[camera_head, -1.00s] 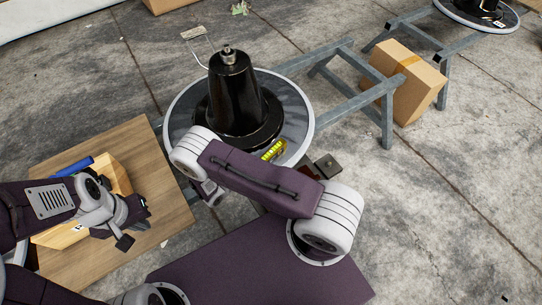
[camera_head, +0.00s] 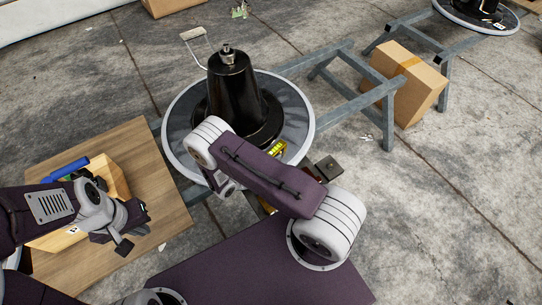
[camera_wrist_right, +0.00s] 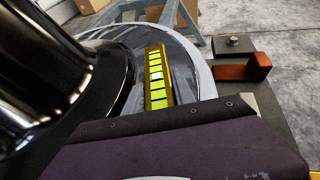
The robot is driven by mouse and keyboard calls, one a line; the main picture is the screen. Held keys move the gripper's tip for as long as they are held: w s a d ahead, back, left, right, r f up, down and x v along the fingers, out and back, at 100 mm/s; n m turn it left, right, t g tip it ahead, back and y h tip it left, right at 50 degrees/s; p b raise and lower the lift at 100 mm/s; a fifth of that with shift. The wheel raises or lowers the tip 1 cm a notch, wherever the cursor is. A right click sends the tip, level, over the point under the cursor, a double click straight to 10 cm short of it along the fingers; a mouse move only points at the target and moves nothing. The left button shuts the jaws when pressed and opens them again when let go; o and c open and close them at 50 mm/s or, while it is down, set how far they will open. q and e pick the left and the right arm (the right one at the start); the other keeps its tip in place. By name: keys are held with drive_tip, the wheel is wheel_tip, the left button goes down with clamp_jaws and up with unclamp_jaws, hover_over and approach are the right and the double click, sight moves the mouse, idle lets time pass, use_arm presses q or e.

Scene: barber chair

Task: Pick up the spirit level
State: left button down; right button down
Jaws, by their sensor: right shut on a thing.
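The spirit level appears to be the yellow bar with dark divisions (camera_head: 278,148) lying on the grey round base; it also shows in the right wrist view (camera_wrist_right: 157,78). My right gripper (camera_head: 232,188) is mostly hidden below that arm, apart from the yellow bar's visible part. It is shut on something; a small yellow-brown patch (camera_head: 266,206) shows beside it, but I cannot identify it. My left gripper (camera_head: 136,227) is open and empty, with spread fingers over the wooden table.
A black cone (camera_head: 232,95) stands on the round base (camera_head: 180,125), close to my right arm. The wooden table (camera_head: 165,180) holds an open box (camera_head: 112,180) and a blue item (camera_head: 66,168). Metal trestles (camera_head: 350,105) stand behind.

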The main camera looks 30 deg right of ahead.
sight(271, 153)
wheel_tip(271, 153, up, 4)
drive_tip(key=shift+r+p, duration=0.1)
drive_tip(key=shift+p, duration=1.15)
drive_tip(key=s+d+r+p, duration=0.4)
drive_tip(key=s+d+r, duration=0.2)
drive_tip(key=d, duration=0.3)
drive_tip(key=shift+s+r, duration=0.4)
drive_tip(key=shift+s, duration=0.35)
